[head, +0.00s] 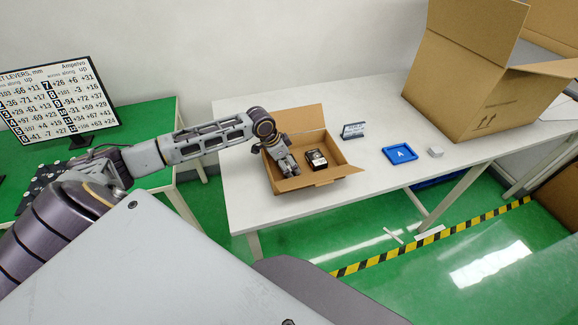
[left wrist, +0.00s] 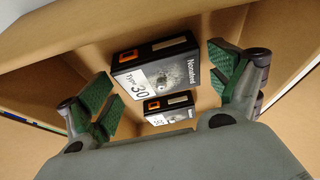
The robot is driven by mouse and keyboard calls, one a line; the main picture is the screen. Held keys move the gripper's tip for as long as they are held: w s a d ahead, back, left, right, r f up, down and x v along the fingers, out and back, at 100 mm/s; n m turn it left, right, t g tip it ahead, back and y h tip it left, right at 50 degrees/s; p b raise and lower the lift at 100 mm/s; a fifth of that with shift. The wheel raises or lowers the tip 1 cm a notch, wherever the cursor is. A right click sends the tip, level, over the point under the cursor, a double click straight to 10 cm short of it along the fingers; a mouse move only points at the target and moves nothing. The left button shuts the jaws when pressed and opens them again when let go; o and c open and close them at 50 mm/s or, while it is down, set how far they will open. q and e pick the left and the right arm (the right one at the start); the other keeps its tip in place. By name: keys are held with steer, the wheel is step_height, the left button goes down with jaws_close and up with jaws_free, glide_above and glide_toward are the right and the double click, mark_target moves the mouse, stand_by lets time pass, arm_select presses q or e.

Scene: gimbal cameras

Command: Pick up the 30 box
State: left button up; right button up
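A black box marked "Type 30" (left wrist: 158,66) lies in the open cardboard carton, seen in the left wrist view. A second black box (left wrist: 168,109) with an orange patch lies beside it; its number is partly cut off and hard to read. In the head view, black boxes (head: 316,159) show inside the carton (head: 345,171), right of my left gripper (head: 290,169). My left gripper is inside the carton mouth, its green-padded fingers spread apart with nothing held. In the left wrist view the gripper (left wrist: 160,84) has fingers on both sides of the boxes. My right gripper is not seen.
The carton's raised flaps and walls surround the gripper. A monitor (head: 58,100) is at left.

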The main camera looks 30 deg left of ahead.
arm_select(q)
steer(key=c, duration=0.8)
steer(key=shift+o, duration=0.2)
steer(key=shift+r, duration=0.1)
step_height(320, 180, up, 10)
stand_by(0.4)
